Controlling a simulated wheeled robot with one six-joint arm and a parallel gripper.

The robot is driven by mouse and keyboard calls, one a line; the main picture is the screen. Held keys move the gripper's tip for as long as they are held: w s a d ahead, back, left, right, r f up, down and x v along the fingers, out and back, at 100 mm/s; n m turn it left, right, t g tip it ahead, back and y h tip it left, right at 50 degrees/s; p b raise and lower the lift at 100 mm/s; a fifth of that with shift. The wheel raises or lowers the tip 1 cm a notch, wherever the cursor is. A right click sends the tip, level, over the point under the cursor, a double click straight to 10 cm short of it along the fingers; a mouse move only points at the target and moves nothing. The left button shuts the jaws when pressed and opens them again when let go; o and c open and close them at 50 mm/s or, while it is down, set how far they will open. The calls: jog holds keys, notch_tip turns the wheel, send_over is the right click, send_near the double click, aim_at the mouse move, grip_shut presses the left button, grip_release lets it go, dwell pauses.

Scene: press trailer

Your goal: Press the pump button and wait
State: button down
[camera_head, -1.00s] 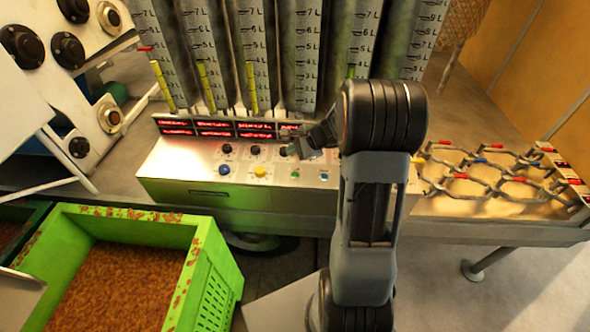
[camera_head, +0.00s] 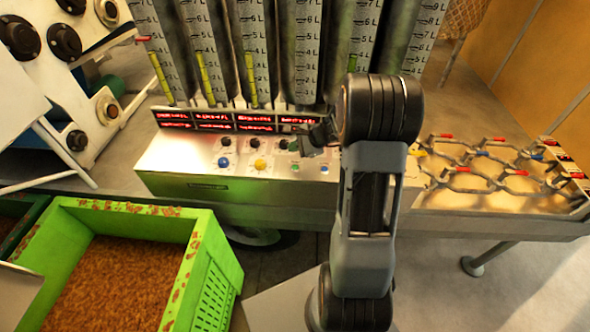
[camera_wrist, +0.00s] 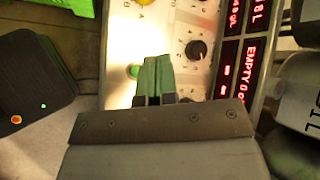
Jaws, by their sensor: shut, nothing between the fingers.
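The metal control box (camera_head: 170,158) carries a row of coloured buttons: blue (camera_head: 223,162), yellow (camera_head: 260,164), green (camera_head: 295,168) and a small blue one (camera_head: 324,169). No readable label marks one as the pump button. My gripper (camera_head: 297,148) is shut and empty, with its fingers over the panel near the green button. In the wrist view the green button (camera_wrist: 132,72) shows just left of my fingertips (camera_wrist: 154,60), partly hidden by them. A black knob (camera_wrist: 196,50) is to their right. I cannot tell whether the fingers touch the panel.
Tall graduated cylinders (camera_head: 290,60) stand behind the box, above red displays (camera_head: 212,125); one display shows "EMPTY" in the wrist view. A green crate (camera_head: 205,255) of brown granules is front left. A rack of metal rings (camera_head: 510,172) is to the right.

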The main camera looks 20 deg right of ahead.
aim_at(295, 168)
jog(key=shift+f+b, duration=2.25)
jog(key=shift+f, duration=0.85)
jog(key=shift+f, duration=0.1)
jog(key=shift+f+b, duration=0.35)
jog(key=shift+b, duration=0.2)
jog(key=shift+f+b, duration=0.35)
jog(key=shift+b, duration=0.05)
jog(key=shift+r, duration=0.1)
dwell(0.3)
jog(key=shift+r+p, duration=0.5)
jog(key=shift+r, duration=0.2)
jog(key=shift+r, duration=0.1)
jog(key=shift+r+p, duration=1.8)
jog(key=shift+r, duration=0.65)
